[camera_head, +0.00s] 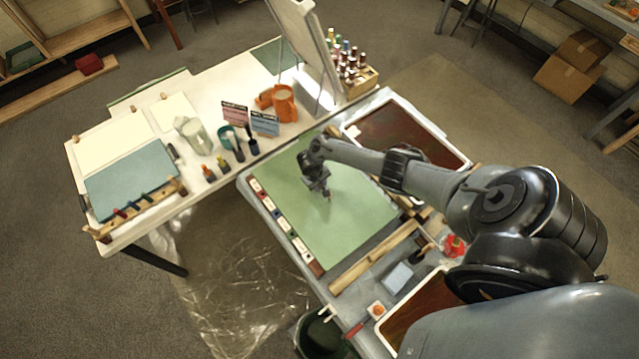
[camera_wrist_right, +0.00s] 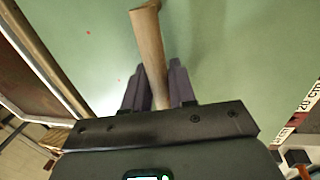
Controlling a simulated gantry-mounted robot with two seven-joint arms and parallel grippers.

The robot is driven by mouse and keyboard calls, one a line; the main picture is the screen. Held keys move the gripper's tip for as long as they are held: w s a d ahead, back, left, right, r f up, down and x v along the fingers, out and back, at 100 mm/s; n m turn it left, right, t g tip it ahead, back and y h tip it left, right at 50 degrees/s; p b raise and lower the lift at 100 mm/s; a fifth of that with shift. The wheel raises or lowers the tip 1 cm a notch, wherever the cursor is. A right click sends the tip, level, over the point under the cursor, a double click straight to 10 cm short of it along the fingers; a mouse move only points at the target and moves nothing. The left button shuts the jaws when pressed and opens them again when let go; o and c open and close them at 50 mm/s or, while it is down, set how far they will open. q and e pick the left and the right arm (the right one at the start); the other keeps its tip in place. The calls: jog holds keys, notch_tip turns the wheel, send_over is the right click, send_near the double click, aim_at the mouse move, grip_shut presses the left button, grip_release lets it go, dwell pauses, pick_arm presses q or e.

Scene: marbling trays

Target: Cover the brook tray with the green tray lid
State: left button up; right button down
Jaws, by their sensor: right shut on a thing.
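The green tray lid (camera_head: 340,225) is a flat pale green panel in the middle of the near table. It also fills much of the right wrist view (camera_wrist_right: 225,60). My right gripper (camera_head: 326,192) reaches over the lid's middle. In the right wrist view its dark fingers (camera_wrist_right: 157,85) are shut on the lid's wooden handle (camera_wrist_right: 147,40). I cannot tell whether the lid is raised or resting on something. Trays with reddish-brown contents show at the upper right (camera_head: 447,140) and lower down (camera_head: 384,335), partly behind my arm. I cannot tell which tray is brook. My left gripper is not in view.
A row of small labelled blocks (camera_head: 283,222) lies along the lid's left side. A wooden bar (camera_head: 375,257) runs below it. A dark bin (camera_head: 318,335) stands near the front.

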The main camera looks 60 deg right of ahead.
jog(key=c, duration=0.8)
grip_release()
jog(key=shift+c, duration=0.2)
